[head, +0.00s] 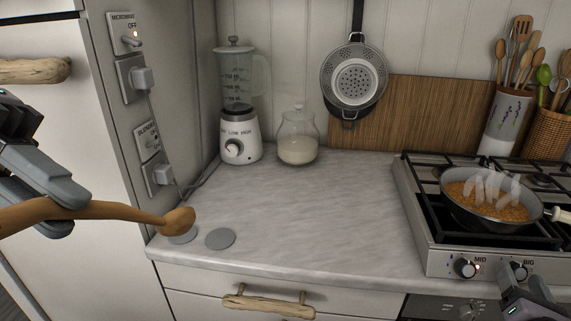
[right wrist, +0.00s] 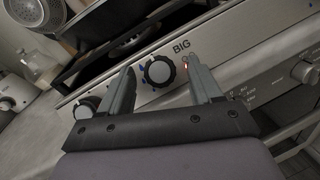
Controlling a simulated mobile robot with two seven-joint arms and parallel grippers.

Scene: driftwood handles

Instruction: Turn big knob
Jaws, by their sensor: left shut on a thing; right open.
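The big knob (right wrist: 158,71) is a dark round knob with a grey face, under the label BIG on the stove's front panel. My right gripper (right wrist: 160,78) is open, with one finger to each side of the big knob in the right wrist view; gaps show and I cannot tell how deep the fingers reach. In the head view my right gripper (head: 522,284) covers most of that knob. My left gripper (head: 45,190) is shut on a wooden spoon (head: 110,210), held at the left, away from the stove.
The mid knob (head: 465,268) sits left of the big knob; it also shows in the right wrist view (right wrist: 86,107). A steaming pan (head: 480,218) of orange food stands on the stove (head: 420,235), its handle pointing right. The counter (head: 320,215) is mostly clear.

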